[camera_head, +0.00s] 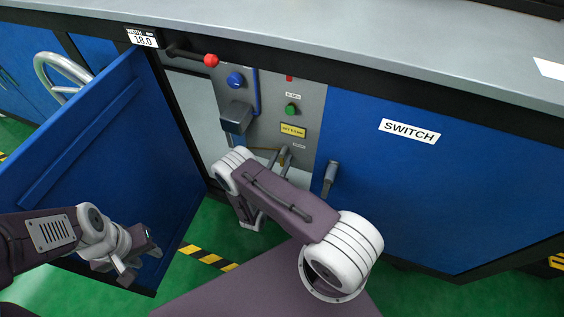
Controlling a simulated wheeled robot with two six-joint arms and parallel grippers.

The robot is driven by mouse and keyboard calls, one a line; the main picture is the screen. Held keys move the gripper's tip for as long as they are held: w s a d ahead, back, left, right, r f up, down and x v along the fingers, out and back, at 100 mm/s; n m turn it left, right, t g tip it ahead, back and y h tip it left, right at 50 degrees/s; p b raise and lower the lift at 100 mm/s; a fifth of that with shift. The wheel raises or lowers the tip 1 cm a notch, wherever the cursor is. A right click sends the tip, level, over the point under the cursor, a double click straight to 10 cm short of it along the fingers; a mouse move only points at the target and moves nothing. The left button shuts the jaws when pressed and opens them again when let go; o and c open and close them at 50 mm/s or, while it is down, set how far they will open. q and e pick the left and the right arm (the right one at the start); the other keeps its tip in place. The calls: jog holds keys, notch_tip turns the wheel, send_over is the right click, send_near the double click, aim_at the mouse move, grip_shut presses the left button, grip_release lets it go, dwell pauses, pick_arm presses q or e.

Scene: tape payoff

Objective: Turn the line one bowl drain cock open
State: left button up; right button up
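A dark bowl (236,117) hangs below a blue knob (235,80) on the grey panel inside the open cabinet. The drain cock cannot be made out clearly; my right arm's white wrist covers the area just below the bowl. A thin yellowish curved piece (265,150) shows beside the wrist. My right gripper (285,156) seems to be the grey finger-like parts behind my forearm, low in front of the panel; its opening and any contact are hidden. My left gripper (126,272) is low in front of the open blue door, apart from the bowl, its fingers seemingly spread and empty.
The blue door (100,150) stands open at left, with a metal handwheel (62,75) behind it. A red-knobbed lever (210,60), green button (291,109) and yellow label (293,130) surround the opening. The closed SWITCH door (430,190) has a protruding handle (330,178).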

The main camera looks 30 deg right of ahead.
jog(key=shift+w+d, duration=0.2)
jog(key=shift+d, duration=0.05)
grip_shut()
dwell(1.3)
